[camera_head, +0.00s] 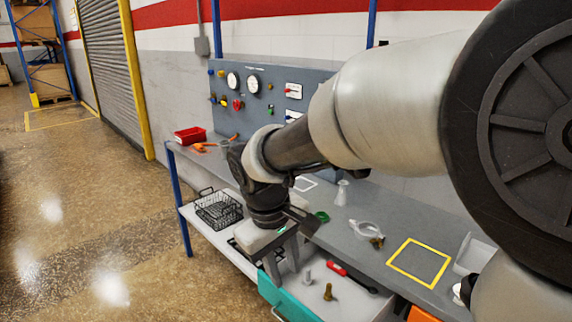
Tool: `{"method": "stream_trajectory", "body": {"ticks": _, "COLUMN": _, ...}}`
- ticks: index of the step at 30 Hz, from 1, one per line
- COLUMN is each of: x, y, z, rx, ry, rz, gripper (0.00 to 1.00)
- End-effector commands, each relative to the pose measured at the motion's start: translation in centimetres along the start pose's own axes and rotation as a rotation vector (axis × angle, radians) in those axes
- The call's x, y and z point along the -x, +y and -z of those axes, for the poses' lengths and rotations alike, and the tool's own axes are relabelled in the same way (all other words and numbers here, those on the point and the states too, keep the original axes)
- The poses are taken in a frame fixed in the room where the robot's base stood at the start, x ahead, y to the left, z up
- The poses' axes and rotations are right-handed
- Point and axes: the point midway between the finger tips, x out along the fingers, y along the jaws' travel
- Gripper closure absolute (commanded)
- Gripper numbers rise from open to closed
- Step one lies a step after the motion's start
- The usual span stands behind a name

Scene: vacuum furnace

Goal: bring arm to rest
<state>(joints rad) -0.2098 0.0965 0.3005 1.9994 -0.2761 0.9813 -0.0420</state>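My arm reaches from the right side of the head view down over the front of the workbench (352,228). My gripper (282,268) points down above an open teal-fronted drawer (286,297). Its two grey fingers look apart, and I see nothing between them. In the drawer lie a red-handled tool (338,268), a brass-coloured bolt (328,292) and a pale bolt (307,277). My arm hides part of the bench top and the panel behind it.
A control panel (262,108) with gauges and knobs stands behind the bench. A red bin (190,136), a yellow square outline (419,262) and a white ring-shaped part (366,230) are on top. A black wire basket (218,212) sits on the lower shelf. Open floor (90,230) lies left.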

Motion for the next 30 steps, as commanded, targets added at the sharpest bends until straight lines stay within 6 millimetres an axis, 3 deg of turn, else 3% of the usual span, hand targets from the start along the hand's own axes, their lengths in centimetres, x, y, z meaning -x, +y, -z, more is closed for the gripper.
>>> {"method": "stream_trajectory", "body": {"ticks": 3, "x": 3.1, "y": 2.9, "z": -4.6, "rx": -0.159, "ry": 0.061, "rz": -0.028, "gripper": 0.74}}
{"method": "stream_trajectory", "body": {"ticks": 6, "x": 5.0, "y": 4.4, "z": -8.9, "rx": -0.304, "ry": 0.116, "rz": -0.033, "gripper": 0.74}}
{"method": "stream_trajectory", "body": {"ticks": 9, "x": 6.1, "y": 5.1, "z": -12.2, "rx": -0.42, "ry": 0.171, "rz": -0.031, "gripper": 0.74}}
{"method": "stream_trajectory", "body": {"ticks": 15, "x": 7.2, "y": 5.1, "z": -16.7, "rx": -0.586, "ry": 0.262, "rz": -0.014, "gripper": 0.74}}
{"method": "stream_trajectory", "body": {"ticks": 22, "x": 7.5, "y": 4.4, "z": -20.2, "rx": -0.734, "ry": 0.362, "rz": 0.014, "gripper": 0.74}}
{"method": "stream_trajectory", "body": {"ticks": 24, "x": 10.1, "y": 5.0, "z": -19.8, "rx": -0.726, "ry": 0.354, "rz": 0.015, "gripper": 0.74}}
{"method": "stream_trajectory", "body": {"ticks": 30, "x": 14.4, "y": 6.0, "z": -19.6, "rx": -0.723, "ry": 0.352, "rz": 0.014, "gripper": 0.74}}
